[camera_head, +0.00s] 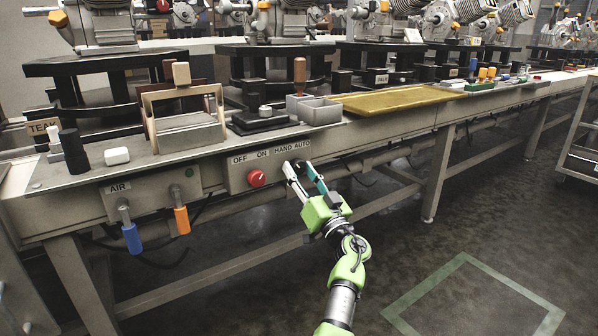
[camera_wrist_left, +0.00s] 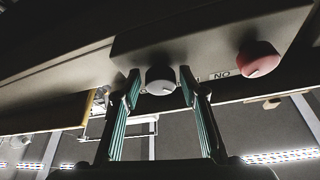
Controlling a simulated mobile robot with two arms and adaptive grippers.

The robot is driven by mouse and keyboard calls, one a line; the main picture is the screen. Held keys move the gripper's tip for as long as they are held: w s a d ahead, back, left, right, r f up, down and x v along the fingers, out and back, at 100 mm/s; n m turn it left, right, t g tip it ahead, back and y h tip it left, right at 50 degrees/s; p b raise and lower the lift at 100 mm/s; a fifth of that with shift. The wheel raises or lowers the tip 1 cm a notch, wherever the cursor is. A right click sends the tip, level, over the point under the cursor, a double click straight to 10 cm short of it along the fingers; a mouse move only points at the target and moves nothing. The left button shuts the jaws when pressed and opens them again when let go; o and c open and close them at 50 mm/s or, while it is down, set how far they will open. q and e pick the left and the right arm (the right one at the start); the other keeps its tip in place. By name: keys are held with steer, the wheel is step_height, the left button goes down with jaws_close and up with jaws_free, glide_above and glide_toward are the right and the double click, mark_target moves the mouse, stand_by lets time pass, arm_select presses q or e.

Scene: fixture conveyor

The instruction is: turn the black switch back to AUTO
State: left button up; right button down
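The switch panel (camera_head: 226,172) on the bench front is labelled OFF, ON, HAND and AUTO. The dark switch knob (camera_wrist_left: 160,80) shows in the left wrist view with a pale pointer line. In the head view my fingers hide most or all of it, so I cannot read its setting there. My left gripper (camera_head: 296,166) is at the panel below HAND and AUTO. In the left wrist view its open fingers (camera_wrist_left: 160,76) stand on either side of the knob, with a narrow gap at each side. My right gripper is not in view.
A red knob (camera_head: 256,179) sits beside the switch, under OFF and ON. Blue (camera_head: 132,238) and orange (camera_head: 182,219) handled valves hang further left. Grey bins (camera_head: 320,111) and a yellow tray (camera_head: 393,101) are on the bench above. The floor in front is clear.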

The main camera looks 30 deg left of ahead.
arm_select(q)
steer(key=c, duration=0.7)
steer(key=shift+o, duration=0.2)
